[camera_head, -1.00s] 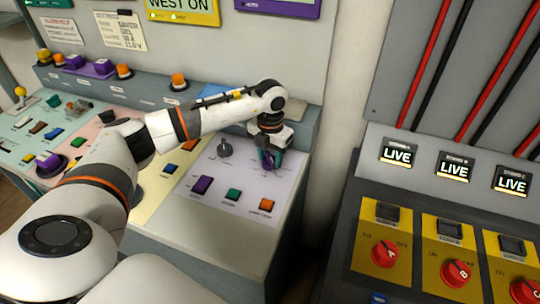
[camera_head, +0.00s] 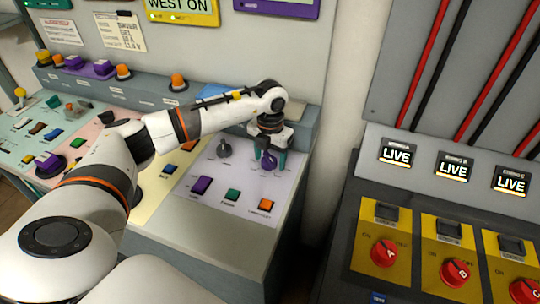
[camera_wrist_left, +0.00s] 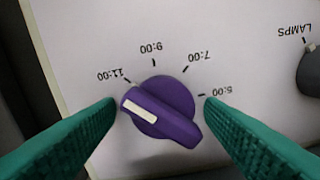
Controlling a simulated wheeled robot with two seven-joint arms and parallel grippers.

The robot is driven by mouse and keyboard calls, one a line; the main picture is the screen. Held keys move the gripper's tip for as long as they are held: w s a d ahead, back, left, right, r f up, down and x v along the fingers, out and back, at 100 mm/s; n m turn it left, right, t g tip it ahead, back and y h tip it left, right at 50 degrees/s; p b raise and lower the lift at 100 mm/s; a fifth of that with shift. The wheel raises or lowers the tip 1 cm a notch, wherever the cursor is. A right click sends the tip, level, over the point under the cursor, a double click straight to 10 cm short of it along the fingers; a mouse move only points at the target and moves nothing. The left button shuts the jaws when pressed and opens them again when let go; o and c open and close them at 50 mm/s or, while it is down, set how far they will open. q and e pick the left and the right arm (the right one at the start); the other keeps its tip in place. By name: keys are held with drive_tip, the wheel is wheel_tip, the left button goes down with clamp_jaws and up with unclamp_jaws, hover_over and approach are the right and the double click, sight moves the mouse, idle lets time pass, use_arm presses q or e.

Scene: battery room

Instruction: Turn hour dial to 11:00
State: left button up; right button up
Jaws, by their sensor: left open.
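The purple hour dial (camera_wrist_left: 165,108) sits on a pale panel with printed marks 5:00, 7:00, 9:00 and 11:00, upside down in the left wrist view. Its white pointer stripe (camera_wrist_left: 139,109) points to the upper left, near the 11:00 mark (camera_wrist_left: 111,75), slightly off the tick on the side away from 9:00. In the head view the dial (camera_head: 269,162) is partly covered by my left gripper (camera_head: 270,157). Its green fingers (camera_wrist_left: 160,120) are open, one on each side of the dial; I cannot tell whether either touches it. My right gripper is not in view.
A grey LAMPS knob (camera_head: 223,148) is left of the dial. Purple (camera_head: 202,184), green (camera_head: 232,195) and orange (camera_head: 265,204) buttons lie in front of it. A separate cabinet with red knobs (camera_head: 383,253) stands at the right, across a gap.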

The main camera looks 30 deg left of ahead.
sight(270, 156)
use_arm(q)
wheel_tip(270, 156, up, 12)
drive_tip(key=b, duration=0.1)
drive_tip(key=shift+b, duration=0.35)
idle(0.4)
